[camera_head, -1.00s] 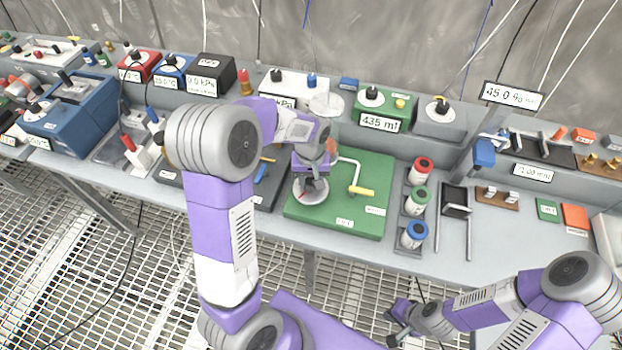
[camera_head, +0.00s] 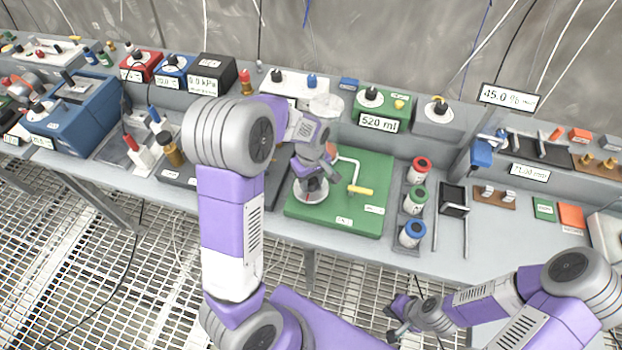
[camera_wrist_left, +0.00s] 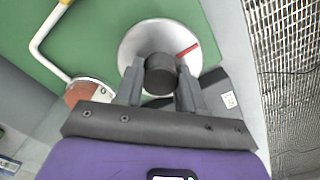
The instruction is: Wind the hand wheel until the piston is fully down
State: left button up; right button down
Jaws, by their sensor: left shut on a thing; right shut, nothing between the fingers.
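The hand wheel (camera_head: 302,196) is a pale round disc on a green board (camera_head: 340,226). My right gripper (camera_head: 394,334) is shut and empty, low in front of the bench.
A white bent pipe with a yellow handle (camera_head: 360,190) stands on the board, right of the wheel. A green box shows "520 ml" (camera_head: 378,122) behind it. Red, green and blue-topped spools (camera_head: 413,233) stand in a rack to the right. Grating floor lies in front.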

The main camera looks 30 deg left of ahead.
aim_at(311, 180)
pick_arm(q)
jog(key=o, duration=1)
jog(key=shift+o, duration=0.2)
notch_tip(311, 180, up, 8)
jog(key=shift+f+p, duration=0.2)
jog(key=shift+p, duration=0.7)
